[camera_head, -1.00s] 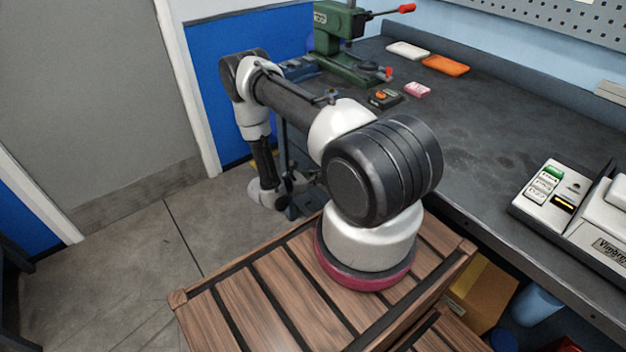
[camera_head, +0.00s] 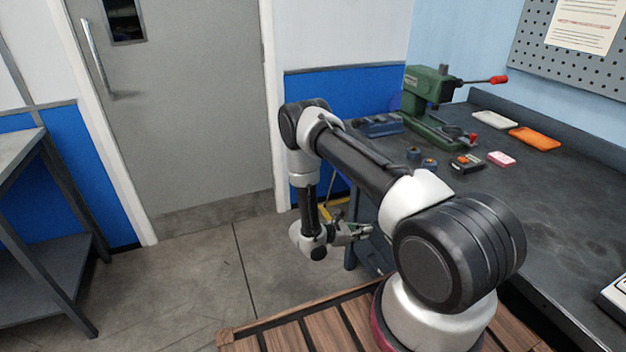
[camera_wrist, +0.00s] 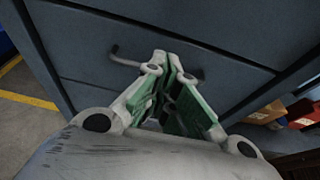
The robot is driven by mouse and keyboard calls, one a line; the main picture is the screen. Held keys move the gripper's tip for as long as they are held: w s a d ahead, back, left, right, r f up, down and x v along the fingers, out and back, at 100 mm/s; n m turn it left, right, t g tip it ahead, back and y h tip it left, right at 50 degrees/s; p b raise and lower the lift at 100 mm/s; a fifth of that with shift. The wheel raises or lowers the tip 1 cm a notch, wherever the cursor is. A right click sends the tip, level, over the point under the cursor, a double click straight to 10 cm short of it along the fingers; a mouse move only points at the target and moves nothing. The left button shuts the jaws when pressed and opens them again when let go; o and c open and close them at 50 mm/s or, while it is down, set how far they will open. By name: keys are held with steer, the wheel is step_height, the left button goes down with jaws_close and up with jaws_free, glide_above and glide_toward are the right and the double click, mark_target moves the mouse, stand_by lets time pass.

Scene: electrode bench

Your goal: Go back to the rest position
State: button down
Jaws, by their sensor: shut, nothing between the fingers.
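My gripper (camera_head: 362,231) hangs low beside the left end of the bench, below the bench top, in the head view. It is empty, with nothing between its fingers. In the wrist view my gripper (camera_wrist: 168,75) shows its green-padded fingers in front of a dark drawer front (camera_wrist: 215,65) with a dark handle (camera_wrist: 125,57). I cannot tell how close the fingertips are to the drawer. My arm reaches from the wooden-slatted top, out to the left, and bends down.
The dark bench (camera_head: 560,190) carries a green press (camera_head: 430,100), a white case (camera_head: 494,120), an orange case (camera_head: 535,139), a pink block (camera_head: 501,158) and a small black device (camera_head: 467,163). A grey door (camera_head: 180,130) and open floor (camera_head: 190,285) lie left. A shelf table (camera_head: 45,270) stands far left.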

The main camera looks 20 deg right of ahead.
steer(key=s+r+m+g+y, duration=0.2)
steer(key=s+r+m+g, duration=0.3)
steer(key=s, duration=0.5)
steer(key=s+a+r+m+t+y, duration=0.3)
steer(key=s+r+m+y, duration=0.1)
steer(key=r, duration=1.1)
steer(key=s+a+r+m+t+y, duration=0.3)
steer(key=s+r, duration=0.3)
steer(key=r, duration=1)
steer(key=s+a+r+m+t+y, duration=0.3)
steer(key=s+a+r+m+y, duration=0.1)
steer(key=r, duration=1.2)
steer(key=shift+s+a+r+m+y, duration=0.3)
steer(key=shift+s+m+y, duration=0.45)
steer(key=shift+m, duration=0.35)
